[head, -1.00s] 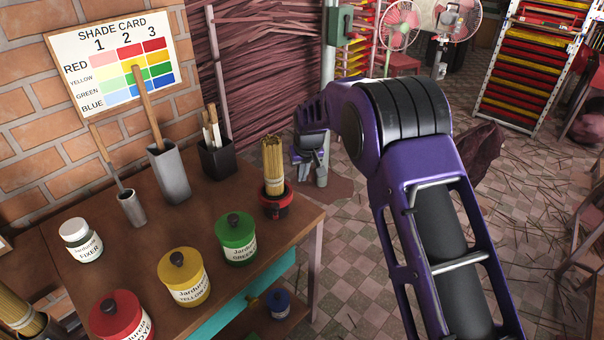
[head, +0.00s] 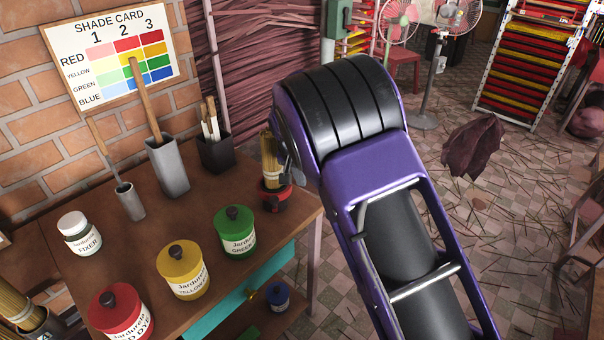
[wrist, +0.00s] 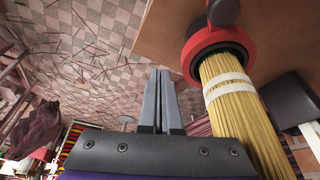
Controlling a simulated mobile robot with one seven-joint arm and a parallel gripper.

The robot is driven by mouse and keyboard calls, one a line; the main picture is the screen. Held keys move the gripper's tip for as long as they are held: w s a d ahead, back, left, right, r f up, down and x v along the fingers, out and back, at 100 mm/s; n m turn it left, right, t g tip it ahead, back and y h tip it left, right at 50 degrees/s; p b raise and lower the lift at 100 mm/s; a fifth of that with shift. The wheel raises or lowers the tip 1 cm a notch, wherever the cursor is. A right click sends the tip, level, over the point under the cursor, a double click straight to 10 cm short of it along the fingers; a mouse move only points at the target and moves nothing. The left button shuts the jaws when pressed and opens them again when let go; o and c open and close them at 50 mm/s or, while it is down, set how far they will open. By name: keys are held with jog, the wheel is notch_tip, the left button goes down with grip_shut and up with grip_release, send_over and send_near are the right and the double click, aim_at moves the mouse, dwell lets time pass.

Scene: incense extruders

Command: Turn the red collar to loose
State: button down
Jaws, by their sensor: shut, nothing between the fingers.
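The red collar (head: 282,204) is a ring with a dark knob around the base of an upright bundle of tan sticks (head: 269,160), near the table's right corner. In the wrist view the collar (wrist: 188,58) is at the upper right, with its dark knob (wrist: 224,11) at the top edge. The stick bundle (wrist: 238,110), with white bands, runs down from it. My gripper (wrist: 160,73) is shut and empty. Its fingertips are left of the collar and visibly apart from it. In the head view my arm hides most of the gripper.
A green jar (head: 235,232), a yellow jar (head: 183,272) and a red jar (head: 118,314) stand along the table's front. A black brush holder (head: 216,154) and a grey holder (head: 168,168) stand behind. Open floor lies right of the table (head: 316,212).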

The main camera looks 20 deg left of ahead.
jog(key=s+a+m+g+h+p, duration=0.1)
jog(key=s+a+m+h, duration=0.1)
jog(key=s+m, duration=0.4)
jog(key=a+m, duration=0.1)
jog(key=m, duration=0.2)
jog(key=shift+s+h, duration=0.15)
jog(key=shift+h, duration=0.25)
jog(key=shift+a, duration=0.2)
dwell(0.8)
dwell(0.4)
notch_tip(320, 180, up, 10)
jog(key=shift+w+d+f+p, duration=0.2)
jog(key=shift+d+p, duration=0.05)
jog(key=shift+p, duration=0.1)
